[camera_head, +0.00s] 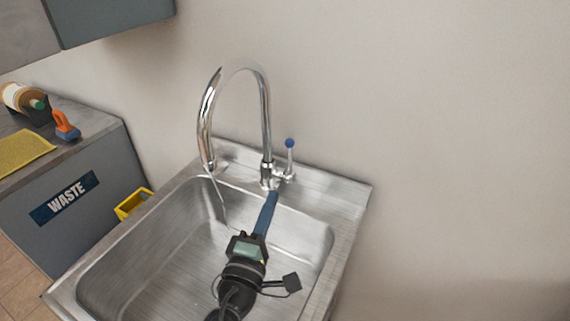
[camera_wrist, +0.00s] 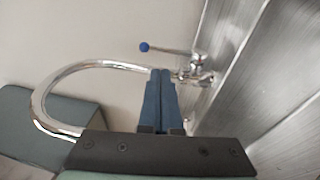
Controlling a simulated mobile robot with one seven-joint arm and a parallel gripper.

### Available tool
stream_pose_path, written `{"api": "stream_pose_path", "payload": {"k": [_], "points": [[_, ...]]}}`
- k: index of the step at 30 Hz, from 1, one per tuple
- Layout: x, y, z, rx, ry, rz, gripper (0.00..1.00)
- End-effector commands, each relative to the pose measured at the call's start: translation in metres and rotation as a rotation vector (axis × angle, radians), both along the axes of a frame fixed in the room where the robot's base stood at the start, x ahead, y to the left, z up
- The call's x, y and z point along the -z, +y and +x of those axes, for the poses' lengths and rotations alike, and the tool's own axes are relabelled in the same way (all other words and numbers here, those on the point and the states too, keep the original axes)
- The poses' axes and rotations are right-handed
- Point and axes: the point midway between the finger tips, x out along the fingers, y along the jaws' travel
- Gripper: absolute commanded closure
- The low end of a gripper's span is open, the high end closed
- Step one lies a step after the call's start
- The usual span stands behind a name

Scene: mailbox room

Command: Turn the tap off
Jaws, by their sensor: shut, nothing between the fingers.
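The chrome tap (camera_head: 266,110) has a tall curved spout and stands at the back of the steel sink. A thin stream of water (camera_head: 220,200) runs from the spout into the basin. Its lever with a blue ball end (camera_head: 290,144) points up on the right side of the tap base. In the wrist view the tap (camera_wrist: 40,100) curves to the left, and the blue ball (camera_wrist: 144,47) with its lever lies just beyond my fingertips. My gripper (camera_head: 273,195) reaches over the basin, blue fingers shut and empty, near the tap base; whether it touches cannot be told. It also shows in the wrist view (camera_wrist: 161,72).
The steel sink (camera_head: 345,192) surrounds the tap. A grey waste cabinet (camera_head: 85,215) stands to the left, with a yellow cloth (camera_head: 22,150), an orange-and-blue tool (camera_head: 66,126) and a tape dispenser (camera_head: 25,100) on top. A wall cupboard (camera_head: 105,18) hangs upper left. The wall right of the tap is bare.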

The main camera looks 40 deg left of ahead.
Motion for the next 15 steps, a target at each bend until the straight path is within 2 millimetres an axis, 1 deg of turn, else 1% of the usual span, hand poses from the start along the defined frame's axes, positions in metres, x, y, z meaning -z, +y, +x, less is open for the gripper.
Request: {"api": "stream_pose_path", "payload": {"k": [1, 6, 12, 15], "points": [[-0.005, 0.005, 0.010, 0.002, -0.001, 0.002, 1.00], [-0.009, 0.018, 0.040, 0.002, -0.001, 0.003, 1.00], [-0.012, 0.032, 0.069, 0.001, -0.001, 0.004, 1.00], [-0.014, 0.037, 0.080, 0.001, -0.001, 0.004, 1.00]]}}
